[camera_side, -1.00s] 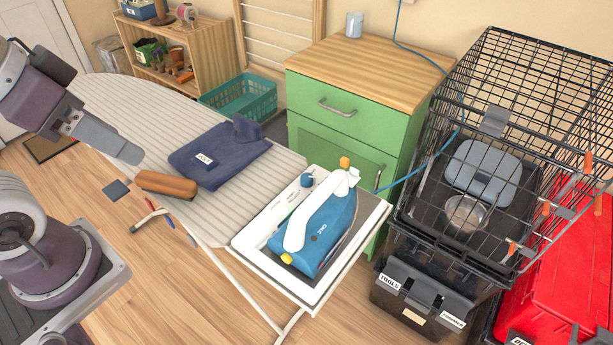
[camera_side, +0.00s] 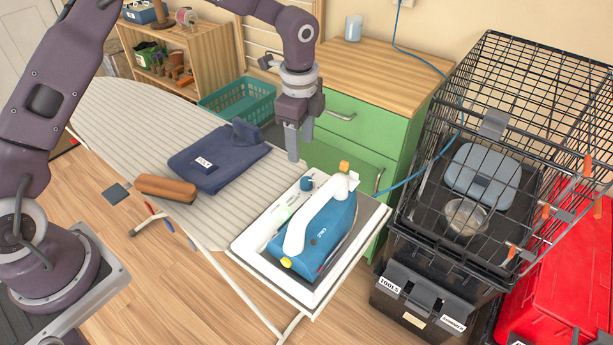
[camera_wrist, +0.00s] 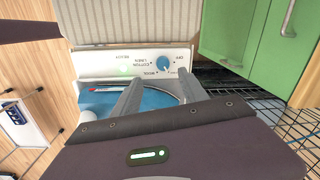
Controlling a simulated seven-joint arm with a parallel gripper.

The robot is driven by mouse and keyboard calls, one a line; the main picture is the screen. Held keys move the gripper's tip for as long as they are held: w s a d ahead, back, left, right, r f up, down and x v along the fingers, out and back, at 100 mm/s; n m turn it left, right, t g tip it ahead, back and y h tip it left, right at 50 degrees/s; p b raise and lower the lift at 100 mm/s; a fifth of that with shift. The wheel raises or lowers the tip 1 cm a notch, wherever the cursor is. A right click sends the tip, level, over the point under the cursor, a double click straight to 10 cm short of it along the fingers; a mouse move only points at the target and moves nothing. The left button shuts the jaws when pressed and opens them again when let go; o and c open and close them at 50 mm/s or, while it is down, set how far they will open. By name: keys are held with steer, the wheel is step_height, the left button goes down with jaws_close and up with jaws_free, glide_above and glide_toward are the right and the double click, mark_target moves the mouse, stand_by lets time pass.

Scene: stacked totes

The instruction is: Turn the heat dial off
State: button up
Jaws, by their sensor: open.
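The heat dial is a small blue knob (camera_side: 306,183) on the white iron rest (camera_side: 246,243) at the near end of the ironing board. In the wrist view the dial (camera_wrist: 163,64) sits on a white panel with printed settings, including OFF, upside down in that picture. I cannot tell which setting it points to. My gripper (camera_side: 299,152) points down above and slightly behind the dial, apart from it, open and empty. In the wrist view its fingers (camera_wrist: 160,88) are spread, with the dial beyond them. A blue and white iron (camera_side: 325,238) stands on the rest beside the dial.
A green light (camera_wrist: 126,70) shows on the panel. A folded navy garment (camera_side: 215,158) and a brown brush (camera_side: 166,187) lie on the board (camera_side: 150,125). A green cabinet (camera_side: 348,125) stands close behind my gripper. A wire cage (camera_side: 540,100) is to the right.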

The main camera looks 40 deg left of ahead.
mark_target(307, 180)
steer(key=shift+m+g, duration=0.3)
steer(key=shift+m, duration=0.2)
steer(key=f, duration=0.4)
steer(key=w+f, duration=0.1)
steer(key=f, duration=0.6)
steer(key=shift+w+d+f, duration=0.15)
steer(key=shift+d+f, duration=0.15)
steer(key=shift+f, duration=0.05)
jaws_close()
